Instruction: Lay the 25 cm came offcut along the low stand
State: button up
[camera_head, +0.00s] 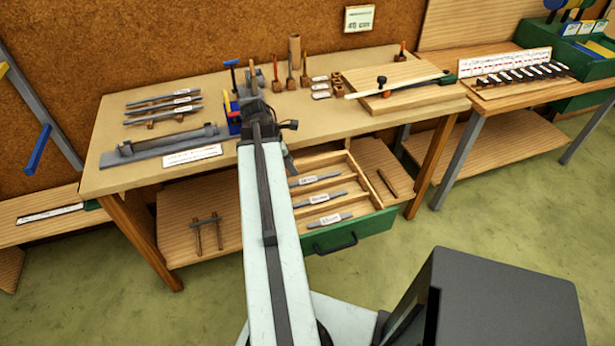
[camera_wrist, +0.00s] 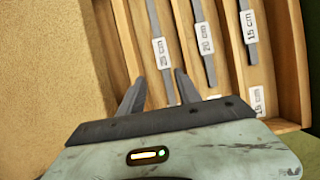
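The 25 cm came offcut (camera_wrist: 153,18) is a grey strip with a white label in the open drawer; it also shows in the head view (camera_head: 328,176), farthest back of the strips. My gripper (camera_wrist: 160,74) is open and empty, its fingers either side of the strip's line below the label. I cannot tell how high the fingertips are above it. The head view hides the gripper behind my arm. A small frame-like piece with brown legs (camera_head: 219,236) on the lower shelf may be the low stand; I cannot tell for sure.
The green-fronted drawer (camera_head: 372,226) has wooden dividers beside my gripper. The 20 cm (camera_wrist: 199,12) and 15 cm (camera_wrist: 248,22) strips lie alongside. The bench top (camera_head: 225,170) carries tools, more grey strips and a wooden board (camera_head: 405,95). Some lower shelf (camera_head: 180,215) is bare.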

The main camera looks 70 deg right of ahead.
aim_at(308, 180)
jog(key=shift+s+d, duration=0.4)
jog(key=shift+s, duration=0.45)
jog(key=b+x, duration=0.2)
jog(key=shift+f+b, duration=0.35)
jog(key=b+x, duration=0.4)
jog(key=x, duration=0.1)
jog(key=shift+s+b, duration=0.25)
jog(key=shift+b, duration=0.1)
jog(key=shift+r, duration=0.1)
grip_shut()
